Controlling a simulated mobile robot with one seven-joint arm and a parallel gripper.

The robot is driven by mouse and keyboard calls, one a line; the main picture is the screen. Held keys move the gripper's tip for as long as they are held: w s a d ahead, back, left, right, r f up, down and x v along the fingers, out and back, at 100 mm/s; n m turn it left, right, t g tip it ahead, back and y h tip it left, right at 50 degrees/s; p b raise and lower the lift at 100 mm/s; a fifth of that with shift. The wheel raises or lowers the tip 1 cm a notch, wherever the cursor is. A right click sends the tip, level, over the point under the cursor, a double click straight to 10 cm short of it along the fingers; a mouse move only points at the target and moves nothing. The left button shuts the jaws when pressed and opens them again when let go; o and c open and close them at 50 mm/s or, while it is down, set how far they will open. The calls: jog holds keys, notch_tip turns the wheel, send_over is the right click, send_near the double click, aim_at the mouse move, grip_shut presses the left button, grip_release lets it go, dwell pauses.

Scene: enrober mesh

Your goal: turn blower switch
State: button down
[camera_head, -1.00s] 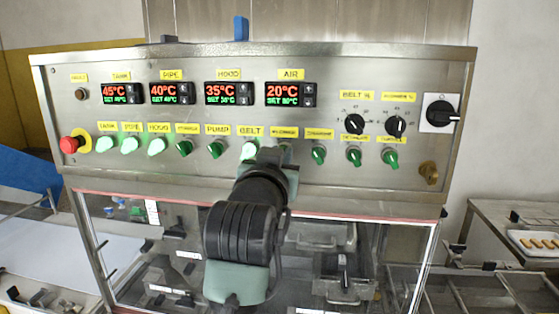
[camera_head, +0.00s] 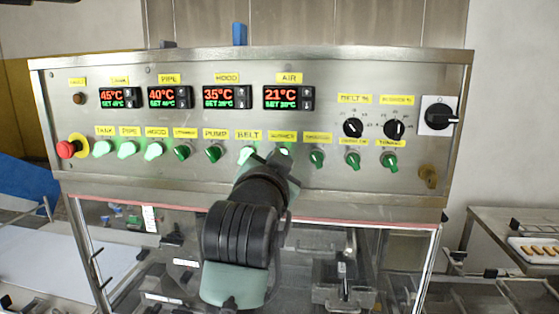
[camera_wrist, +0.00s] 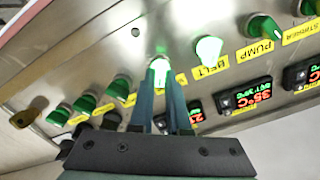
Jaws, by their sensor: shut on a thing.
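The blower switch (camera_head: 284,152) is a green knob on the steel control panel, right of the belt switch, under a yellow label (camera_head: 283,135). It glows green. In the wrist view, which shows the panel upside down, the blower switch (camera_wrist: 159,66) sits between the fingertips of my gripper (camera_wrist: 161,84). My gripper is shut on it. In the head view my arm comes up from below and covers the fingertips and the lower part of the switch. The air display (camera_head: 289,97) reads 21°C.
The lit belt switch (camera_head: 248,154) is close on the left, and an unlit green switch (camera_head: 317,158) on the right. A red stop button (camera_head: 67,149) is at the far left and a black main switch (camera_head: 438,114) at the far right. Clear panes lie below the panel.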

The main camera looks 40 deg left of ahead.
jog(key=c, duration=0.9)
grip_release()
jog(key=b+v, duration=0.5)
jog(key=v, duration=0.8)
